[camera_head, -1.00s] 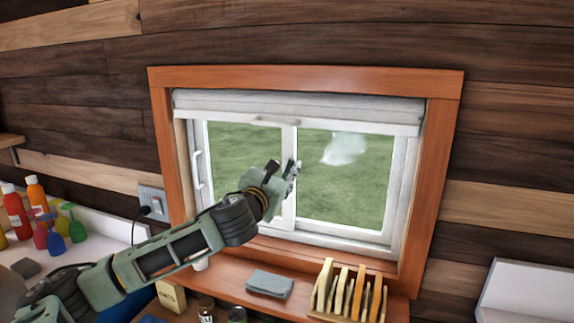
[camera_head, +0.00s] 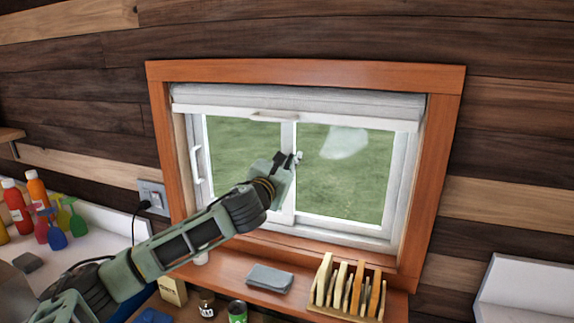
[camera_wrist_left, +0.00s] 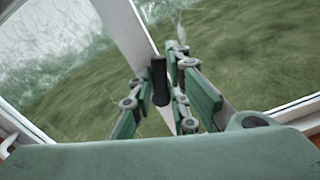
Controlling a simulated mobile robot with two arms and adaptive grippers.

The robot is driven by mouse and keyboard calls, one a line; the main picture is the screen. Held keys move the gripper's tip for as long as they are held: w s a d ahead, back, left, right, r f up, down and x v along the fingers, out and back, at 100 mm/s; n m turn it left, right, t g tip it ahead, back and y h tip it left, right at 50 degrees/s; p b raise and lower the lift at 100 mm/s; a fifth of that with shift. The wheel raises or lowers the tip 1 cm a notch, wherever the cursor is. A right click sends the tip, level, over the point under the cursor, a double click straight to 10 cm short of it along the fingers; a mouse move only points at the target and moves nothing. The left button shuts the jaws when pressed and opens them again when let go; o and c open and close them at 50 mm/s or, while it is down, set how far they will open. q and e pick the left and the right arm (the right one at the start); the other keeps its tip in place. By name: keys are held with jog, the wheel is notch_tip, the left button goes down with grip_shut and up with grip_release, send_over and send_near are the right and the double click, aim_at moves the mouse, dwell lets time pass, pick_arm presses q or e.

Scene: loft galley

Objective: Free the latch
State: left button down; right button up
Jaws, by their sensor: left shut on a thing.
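My left gripper (camera_head: 288,157) reaches up to this upright and is shut on the latch. In the left wrist view, the fingers of my left gripper (camera_wrist_left: 167,78) are close together in front of the white upright (camera_wrist_left: 128,32). My right gripper is not in view.
A white handle (camera_head: 195,166) is on the window's left side. A rolled blind (camera_head: 297,103) hangs above. The sill below holds a grey cloth (camera_head: 270,278) and a wooden rack (camera_head: 348,290). Spray bottles (camera_head: 58,228) stand at left.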

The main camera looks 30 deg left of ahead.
pick_arm(q)
jog(key=shift+r, duration=0.1)
jog(key=n+p, duration=0.1)
jog(key=n, duration=0.1)
jog(key=a+n+p, duration=0.1)
jog(key=n, duration=0.1)
jog(key=shift+s+a+r, duration=0.1)
jog(key=shift+s+r, duration=0.05)
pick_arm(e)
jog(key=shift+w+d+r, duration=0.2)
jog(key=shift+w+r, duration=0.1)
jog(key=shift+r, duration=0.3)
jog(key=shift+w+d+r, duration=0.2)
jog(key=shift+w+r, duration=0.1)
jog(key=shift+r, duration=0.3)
pick_arm(q)
jog(key=c, duration=1.7)
grip_release()
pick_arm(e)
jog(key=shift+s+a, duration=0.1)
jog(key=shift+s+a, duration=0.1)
